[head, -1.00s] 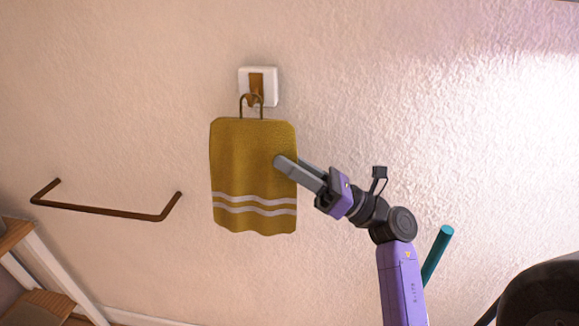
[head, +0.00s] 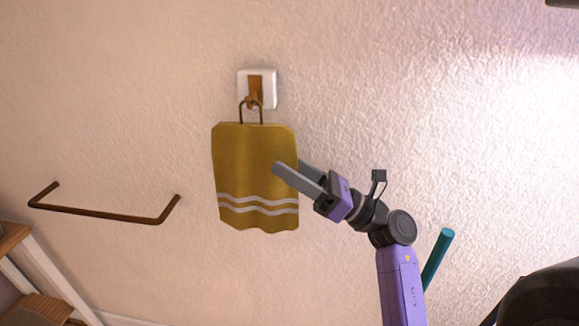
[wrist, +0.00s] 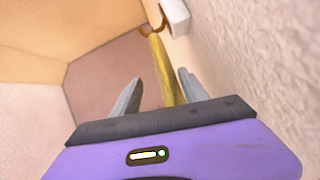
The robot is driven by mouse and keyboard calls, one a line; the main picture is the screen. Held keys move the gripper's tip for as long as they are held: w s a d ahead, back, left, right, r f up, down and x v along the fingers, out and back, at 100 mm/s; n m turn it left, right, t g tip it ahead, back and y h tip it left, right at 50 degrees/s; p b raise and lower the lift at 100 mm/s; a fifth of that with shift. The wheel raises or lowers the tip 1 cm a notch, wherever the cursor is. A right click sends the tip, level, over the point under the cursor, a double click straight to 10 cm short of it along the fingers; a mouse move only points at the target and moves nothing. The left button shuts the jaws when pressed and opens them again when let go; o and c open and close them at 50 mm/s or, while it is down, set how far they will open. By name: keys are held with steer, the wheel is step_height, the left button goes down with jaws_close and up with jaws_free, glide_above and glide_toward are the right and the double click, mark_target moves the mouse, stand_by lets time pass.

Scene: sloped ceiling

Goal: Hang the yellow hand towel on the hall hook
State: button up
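The yellow hand towel (head: 245,170), with two pale stripes near its bottom, hangs against the wall by a thin dark loop (head: 241,112). The loop appears to hang on the brown hall hook (head: 255,90), which sits on a white wall plate (head: 271,88). My gripper (head: 289,166) is open at the towel's right edge, one finger in front and the other behind. In the wrist view the towel (wrist: 163,68) shows edge-on between the parted fingers (wrist: 158,84), clear of the left one and close to the right one. The hook (wrist: 160,29) shows above it.
A brown wall rail (head: 95,213) is at the left. Wooden shelving (head: 40,308) stands at the lower left. A teal rod (head: 437,260) is beside my arm, and a dark rounded object (head: 545,300) is at the lower right. The wall around the towel is clear.

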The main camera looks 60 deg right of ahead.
steer(key=shift+f, duration=0.1)
steer(key=b+v, duration=0.2)
steer(key=v, duration=0.5)
steer(key=shift+s+b, duration=0.35)
steer(key=shift+b, duration=0.05)
steer(key=shift+d, duration=0.1)
